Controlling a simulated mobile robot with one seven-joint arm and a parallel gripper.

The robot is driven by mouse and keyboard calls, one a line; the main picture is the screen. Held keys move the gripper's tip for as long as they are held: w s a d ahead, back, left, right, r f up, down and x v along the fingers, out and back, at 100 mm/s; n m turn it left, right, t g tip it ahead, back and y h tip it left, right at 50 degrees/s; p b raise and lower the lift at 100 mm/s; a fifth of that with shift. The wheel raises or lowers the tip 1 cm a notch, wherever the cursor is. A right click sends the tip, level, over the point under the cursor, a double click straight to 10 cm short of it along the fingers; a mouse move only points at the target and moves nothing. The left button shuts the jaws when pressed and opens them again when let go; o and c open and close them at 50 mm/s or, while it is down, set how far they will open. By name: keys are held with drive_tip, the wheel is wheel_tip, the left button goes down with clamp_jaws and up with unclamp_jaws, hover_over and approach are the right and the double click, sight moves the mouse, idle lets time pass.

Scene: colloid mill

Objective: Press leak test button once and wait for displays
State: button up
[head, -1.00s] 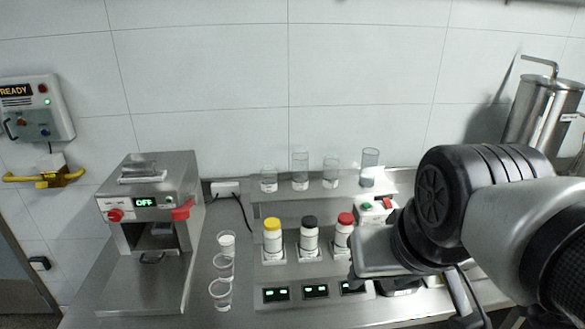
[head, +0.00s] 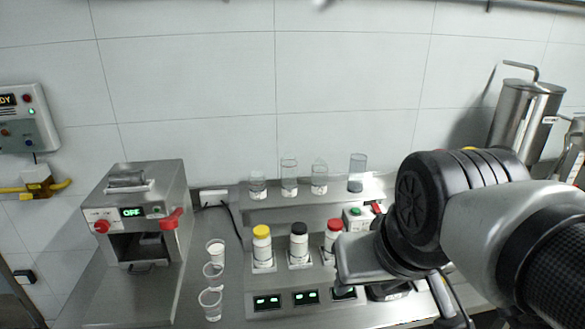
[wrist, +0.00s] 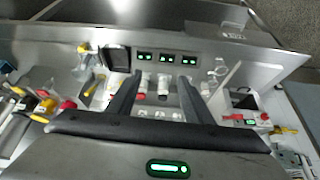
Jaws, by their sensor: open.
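My open gripper (wrist: 158,76) shows in the wrist view, with two dark fingers apart and nothing between them. Three small green-lit displays stand in a row at the bench front: left (head: 267,302), middle (head: 306,297) and right (head: 344,292). They also show beyond the fingers in the wrist view (wrist: 167,58); their digits are too small to read. A small white box with a green button (head: 356,212) stands behind my arm, partly hidden. I cannot tell whether it is the leak test button. In the head view my arm hides most of the gripper.
Yellow- (head: 262,232), black- (head: 299,228) and red-capped (head: 334,225) bottles stand behind the displays. Clear cups (head: 211,303) stand left of them. A steel machine (head: 135,215) reads OFF. Several glass vessels line the back shelf. A wall panel (head: 28,118) and steel tank (head: 525,115) flank the bench.

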clamp_jaws()
idle(1.7)
